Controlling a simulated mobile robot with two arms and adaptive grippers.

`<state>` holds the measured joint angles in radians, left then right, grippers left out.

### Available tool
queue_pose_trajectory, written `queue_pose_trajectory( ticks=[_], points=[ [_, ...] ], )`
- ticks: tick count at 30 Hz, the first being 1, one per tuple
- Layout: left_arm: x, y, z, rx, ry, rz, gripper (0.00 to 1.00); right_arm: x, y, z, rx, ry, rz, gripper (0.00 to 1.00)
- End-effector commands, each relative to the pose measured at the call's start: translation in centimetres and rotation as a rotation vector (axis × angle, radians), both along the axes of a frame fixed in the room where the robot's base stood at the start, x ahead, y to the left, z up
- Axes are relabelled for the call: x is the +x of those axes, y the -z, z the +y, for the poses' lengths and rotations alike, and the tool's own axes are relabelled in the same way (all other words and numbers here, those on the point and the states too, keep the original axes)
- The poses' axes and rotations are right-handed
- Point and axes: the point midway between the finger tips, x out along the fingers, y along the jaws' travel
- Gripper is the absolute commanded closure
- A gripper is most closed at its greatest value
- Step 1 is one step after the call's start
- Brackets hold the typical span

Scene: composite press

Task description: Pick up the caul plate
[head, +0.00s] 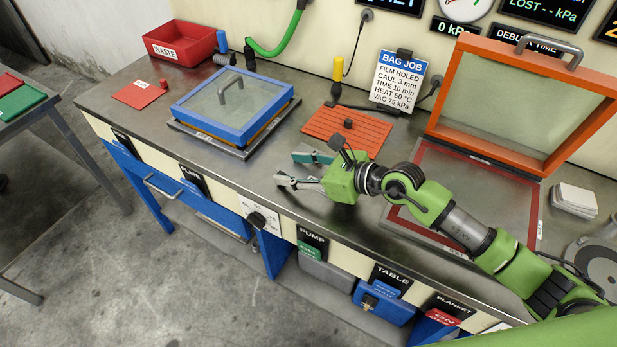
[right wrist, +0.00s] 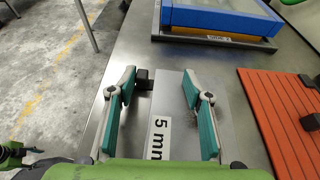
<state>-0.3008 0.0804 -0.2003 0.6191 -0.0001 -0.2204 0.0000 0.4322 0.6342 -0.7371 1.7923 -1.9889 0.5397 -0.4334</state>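A flat grey metal plate (right wrist: 172,100) with a white "5 mm" label lies on the bench in the right wrist view, between my fingers. It looks like a caul plate. A black block (right wrist: 143,79) sits at its upper left edge; I cannot tell if it is part of the plate. My right gripper (head: 287,168) is open, its fingers spread to either side of the plate in the right wrist view (right wrist: 160,92). No contact is visible. In the head view I cannot make out the plate near the gripper.
A job card (head: 398,85) reads "CAUL 3 mm". Bare bench lies left of my gripper.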

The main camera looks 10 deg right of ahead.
Motion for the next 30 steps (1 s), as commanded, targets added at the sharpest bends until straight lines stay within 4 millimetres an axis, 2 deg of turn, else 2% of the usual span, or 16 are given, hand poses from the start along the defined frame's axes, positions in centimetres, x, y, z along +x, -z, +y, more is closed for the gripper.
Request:
queue_pose_trajectory(
  ticks=[1,3,4,19,23,26,30],
  points=[
    [0.0,0.0,0.0,0.0,0.0,-0.001,0.6,-0.1,0.5,-0.1,-0.006,0.001,0.01,0.78],
    [0.0,0.0,0.0,0.0,0.0,-0.001,0.6,-0.1,0.6,-0.2,-0.007,0.001,0.01,0.96],
    [0.0,0.0,0.0,0.0,0.0,-0.001,0.6,-0.1,0.6,-0.2,-0.008,0.001,0.012,1.0],
    [0.1,0.1,0.0,-0.001,0.0,-0.003,0.6,-0.1,0.3,-0.3,-0.012,0.0,0.011,1.0],
    [0.2,0.2,-0.1,-0.001,0.0,-0.003,0.6,-0.1,-1.1,-0.2,-0.01,0.0,0.006,1.0],
    [0.2,0.5,-0.1,-0.001,0.0,-0.003,0.6,-0.2,-2.9,-0.1,-0.007,-0.001,0.003,1.0],
    [0.2,0.1,-0.1,-0.001,0.0,-0.004,0.6,-2.5,-6.2,1.6,-0.002,-0.006,0.002,1.0]
  ],
)
